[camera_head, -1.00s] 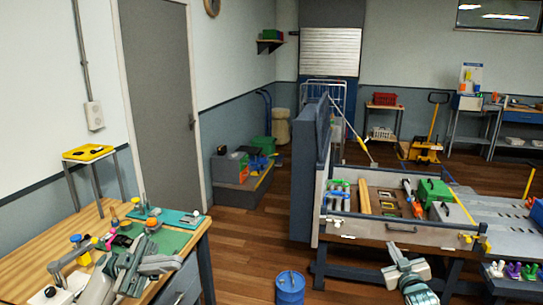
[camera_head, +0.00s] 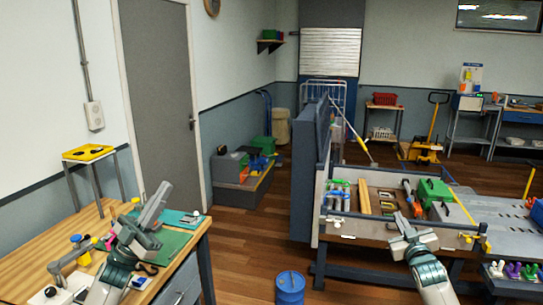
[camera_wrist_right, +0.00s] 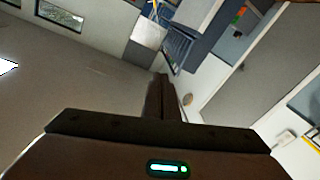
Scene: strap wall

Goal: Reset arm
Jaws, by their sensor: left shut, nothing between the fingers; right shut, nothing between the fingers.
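My left gripper (camera_head: 161,190) is raised above the green mat on the wooden workbench at the left of the head view. It points up and is shut and empty. My right gripper (camera_head: 399,217) is in front of the open grey tool crate (camera_head: 375,227) in the head view. It points up and away, toward the crate's front edge, and is shut and empty. In the right wrist view its dark fingers (camera_wrist_right: 162,97) are together with nothing between them. That view looks past them at the room, tilted.
The wooden workbench (camera_head: 40,237) carries small tools and a lamp-like arm. A blue bucket (camera_head: 290,288) stands on the floor between the bench and the crate's table. A tall blue-grey panel (camera_head: 305,180) stands left of the crate. Floor between bench and panel is free.

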